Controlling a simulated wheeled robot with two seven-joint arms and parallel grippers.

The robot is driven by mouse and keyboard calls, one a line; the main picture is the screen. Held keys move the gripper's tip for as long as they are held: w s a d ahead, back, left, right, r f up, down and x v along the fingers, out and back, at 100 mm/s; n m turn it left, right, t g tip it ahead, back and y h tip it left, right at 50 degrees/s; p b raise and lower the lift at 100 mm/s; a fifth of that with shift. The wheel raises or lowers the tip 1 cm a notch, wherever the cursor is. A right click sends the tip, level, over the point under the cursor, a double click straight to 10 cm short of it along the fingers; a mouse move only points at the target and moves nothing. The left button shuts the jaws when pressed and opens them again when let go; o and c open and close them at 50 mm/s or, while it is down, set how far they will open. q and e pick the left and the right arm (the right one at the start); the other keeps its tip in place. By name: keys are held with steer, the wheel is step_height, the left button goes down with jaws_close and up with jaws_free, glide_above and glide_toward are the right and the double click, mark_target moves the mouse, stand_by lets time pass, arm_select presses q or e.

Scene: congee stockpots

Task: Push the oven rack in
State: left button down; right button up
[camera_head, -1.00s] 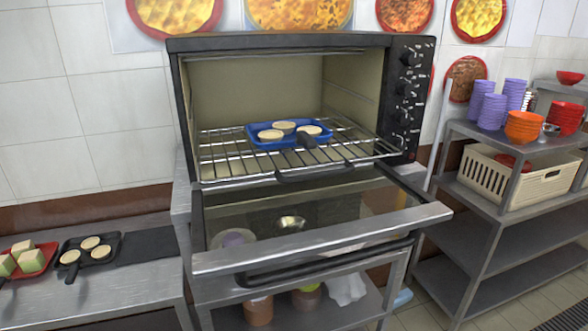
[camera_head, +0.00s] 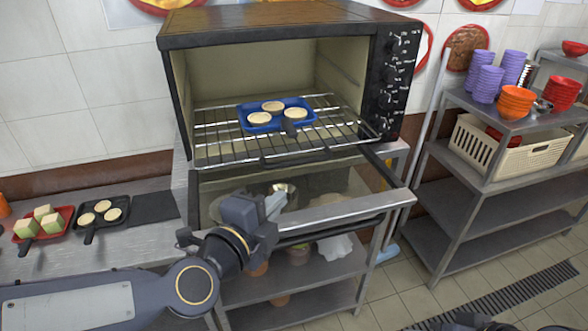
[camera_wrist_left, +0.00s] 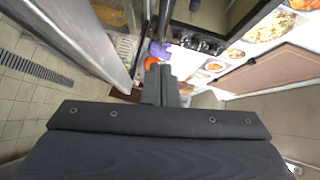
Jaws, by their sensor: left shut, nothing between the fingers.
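The oven (camera_head: 270,40) stands on a metal stand with its door (camera_head: 350,208) folded down. The wire oven rack (camera_head: 215,140) sticks out of the oven's front over the open door. A blue tray (camera_head: 262,127) with three pale round items lies on the rack. My left gripper (camera_head: 272,204) is in front of the open door, below and in front of the rack, apart from the rack. In the left wrist view its fingers (camera_wrist_left: 160,85) are together and empty. A dark piece at the bottom right of the head view may be part of my right arm; its gripper cannot be made out.
A side counter (camera_head: 140,235) at left holds a red tray (camera_head: 62,217) with green-and-white cubes and a black tray (camera_head: 103,230) with round items. A shelf (camera_head: 470,180) at right holds stacked cups, bowls and a cream basket (camera_head: 500,147).

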arm_select(q)
steer(key=shift+w+d+f, duration=0.1)
steer(key=shift+w+d, duration=0.15)
steer(key=shift+w, duration=0.15)
steer(key=b, duration=0.6)
glide_toward(304, 162)
steer(key=d, duration=0.2)
steer(key=d+f, duration=0.1)
steer(key=shift+w+d, duration=0.1)
steer(key=shift+w, duration=0.3)
steer(key=w+b, duration=0.1)
steer(key=w, duration=0.2)
steer(key=shift+b, duration=0.4)
steer(key=shift+w+a, duration=0.25)
steer(key=shift+a, duration=0.05)
steer(key=shift+w+b, duration=0.3)
steer(key=shift+w, duration=0.05)
